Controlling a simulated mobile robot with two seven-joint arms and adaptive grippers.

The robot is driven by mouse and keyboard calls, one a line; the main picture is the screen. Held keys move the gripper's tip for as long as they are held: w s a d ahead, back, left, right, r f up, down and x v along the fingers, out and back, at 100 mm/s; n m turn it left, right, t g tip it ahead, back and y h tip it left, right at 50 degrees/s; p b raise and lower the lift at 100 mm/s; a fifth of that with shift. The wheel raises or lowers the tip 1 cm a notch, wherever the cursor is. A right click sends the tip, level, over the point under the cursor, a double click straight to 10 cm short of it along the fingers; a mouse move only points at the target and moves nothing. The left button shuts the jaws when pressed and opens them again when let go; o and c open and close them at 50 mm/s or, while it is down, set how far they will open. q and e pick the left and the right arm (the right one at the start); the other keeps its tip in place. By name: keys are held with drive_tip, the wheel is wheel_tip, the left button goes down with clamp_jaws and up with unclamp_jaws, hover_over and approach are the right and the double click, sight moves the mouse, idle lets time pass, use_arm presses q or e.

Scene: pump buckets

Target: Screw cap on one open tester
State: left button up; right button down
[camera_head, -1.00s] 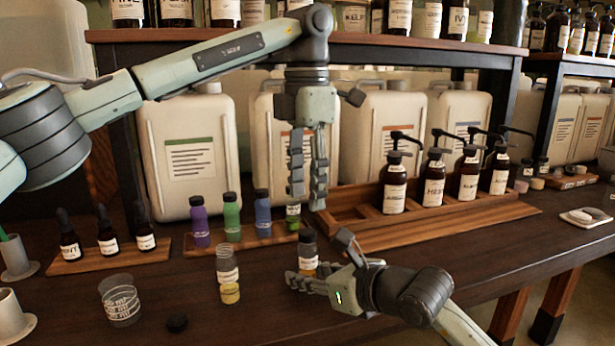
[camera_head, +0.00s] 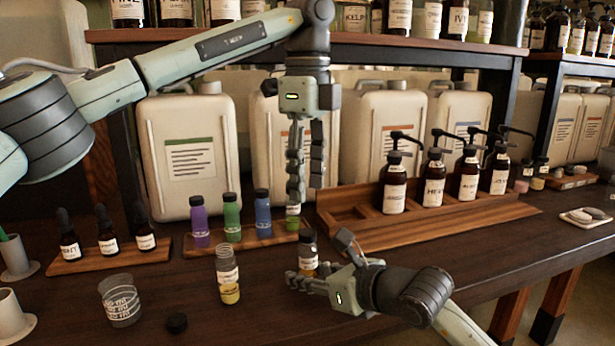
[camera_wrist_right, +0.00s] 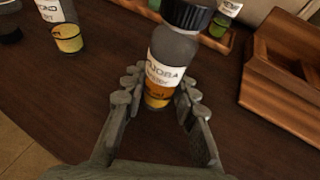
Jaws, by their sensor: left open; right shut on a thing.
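An open tester (camera_head: 228,272), a clear bottle with yellow liquid and no cap, stands upright on the table; it also shows in the right wrist view (camera_wrist_right: 66,34). A black cap (camera_head: 176,322) lies on the table to its front left. A second tester labelled jojoba (camera_wrist_right: 172,60), with amber liquid and a black cap on, stands upright between the fingers of my right gripper (camera_wrist_right: 152,100). It also shows in the head view (camera_head: 308,247), partly hidden by that gripper. My left gripper (camera_head: 306,190) is open and empty, pointing down above and behind the jojoba tester.
A wooden tray (camera_head: 245,244) holds purple, green, blue and green-yellow vials. Dropper bottles stand on a left tray (camera_head: 110,260), a clear beaker (camera_head: 120,302) in front. A wooden rack (camera_head: 420,222) holds pump bottles at right. Large canisters (camera_head: 188,155) stand behind. The front table centre is clear.

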sight(307, 232)
idle(0.4)
use_arm(q)
drive_tip(key=shift+f, duration=4)
